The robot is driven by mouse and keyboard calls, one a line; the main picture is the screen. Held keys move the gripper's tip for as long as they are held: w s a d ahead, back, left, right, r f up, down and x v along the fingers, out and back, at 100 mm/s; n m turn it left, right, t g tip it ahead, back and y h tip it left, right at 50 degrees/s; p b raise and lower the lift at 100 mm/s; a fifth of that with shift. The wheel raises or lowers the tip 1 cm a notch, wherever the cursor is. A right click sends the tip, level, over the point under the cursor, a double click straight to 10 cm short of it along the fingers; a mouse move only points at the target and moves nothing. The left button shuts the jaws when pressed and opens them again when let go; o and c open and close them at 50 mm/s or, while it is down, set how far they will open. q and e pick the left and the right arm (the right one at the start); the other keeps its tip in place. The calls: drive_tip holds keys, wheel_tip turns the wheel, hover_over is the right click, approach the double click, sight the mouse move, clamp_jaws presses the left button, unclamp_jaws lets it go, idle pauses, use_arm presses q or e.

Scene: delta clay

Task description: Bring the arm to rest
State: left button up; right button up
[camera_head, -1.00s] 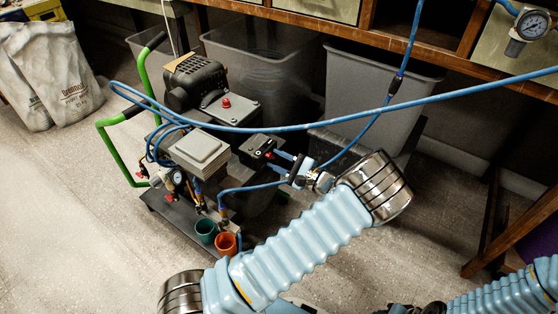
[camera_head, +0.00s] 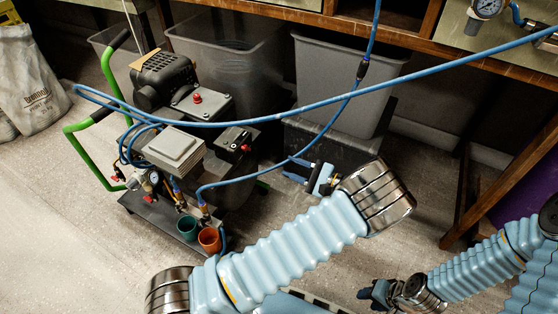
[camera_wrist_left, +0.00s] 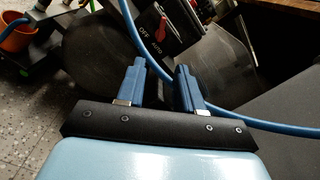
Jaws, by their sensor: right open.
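My left gripper (camera_head: 296,170) hangs to the right of the compressor cart, fingers pointing left, apart from the compressor in the head view. In the left wrist view its two blue fingers (camera_wrist_left: 160,78) stand apart with nothing between them. The black switch box (camera_wrist_left: 168,25) with a red knob and OFF/AUTO marking is beyond the fingertips. My right gripper (camera_head: 368,293) is low in the head view, right of centre, above the floor. It is dark, small and open; I see nothing held in it.
The compressor (camera_head: 168,78) sits on a cart with green handles (camera_head: 92,158). A teal cup (camera_head: 187,227) and an orange cup (camera_head: 209,239) stand at its front. A blue hose (camera_head: 300,112) crosses the view. Grey bins (camera_head: 345,85) stand under the bench (camera_head: 480,55).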

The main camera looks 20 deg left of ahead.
use_arm(q)
drive_tip(key=shift+d, duration=0.4)
drive_tip(key=s+a+f+n+g+h+p, duration=0.1)
drive_tip(key=s+a+f+g+h+p, duration=0.15)
drive_tip(key=s+f+h, duration=0.35)
drive_tip(key=s+a+f+n+g+h+p, duration=0.1)
drive_tip(key=s+f+g+h+p, duration=0.1)
drive_tip(key=s+f+g+h, duration=0.45)
drive_tip(key=s+d+f+n+t+h+p, duration=0.2)
drive_tip(key=s+d+f+h, duration=0.15)
drive_tip(key=s, duration=0.35)
drive_tip(key=d+r+n+t+h+p, duration=0.3)
drive_tip(key=d+r+n+t+h, duration=0.3)
drive_tip(key=n, duration=0.2)
drive_tip(key=shift+s+d+r+n, duration=0.2)
drive_tip(key=shift+s+d+n, duration=0.1)
